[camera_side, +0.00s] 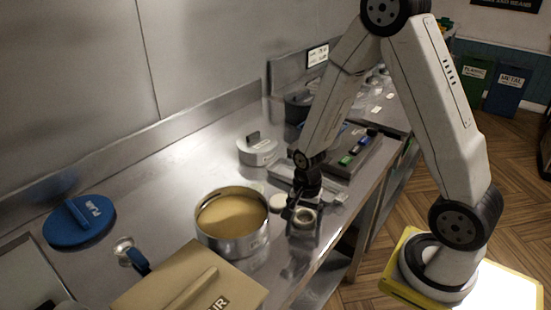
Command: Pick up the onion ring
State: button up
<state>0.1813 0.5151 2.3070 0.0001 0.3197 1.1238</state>
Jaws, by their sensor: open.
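A small pale ring (304,218), which looks like the onion ring, is at the front part of the steel counter, right of the round pan. My gripper (301,211) points down directly at the ring, with its dark fingers at the ring's edge. The fingers are open. I cannot tell whether they touch the ring or whether it rests on the counter, since the fingers hide part of it.
A round pan (233,241) of tan contents stands left of my gripper. A pale round piece (277,203) lies between them. A tan box (190,283), blue lid (79,222), grey lidded container (258,150) and dark tray (352,156) surround the area. The counter's front edge is close.

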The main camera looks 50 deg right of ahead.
dwell(0.5)
jog(key=c, duration=0.6)
jog(key=shift+r, duration=4.95)
jog(key=w+a+n, duration=0.1)
jog(key=w+a, duration=0.1)
jog(key=w+a+r+n, duration=0.1)
jog(key=w+a, duration=0.1)
jog(key=w, duration=0.1)
jog(key=w+a+n, duration=0.1)
jog(key=w+a, duration=0.1)
jog(key=shift+w+r, duration=0.15)
jog(key=shift+r, duration=0.25)
jog(key=w+a+n, duration=0.1)
jog(key=a, duration=0.1)
jog(key=w+a+r+n, duration=0.1)
jog(key=w+a, duration=0.1)
jog(key=a, duration=0.1)
jog(key=w+a, duration=0.1)
jog(key=a, duration=0.1)
jog(key=shift+w+a+r+n, duration=0.25)
jog(key=shift+w+r+n, duration=0.05)
jog(key=shift+w+n, duration=0.1)
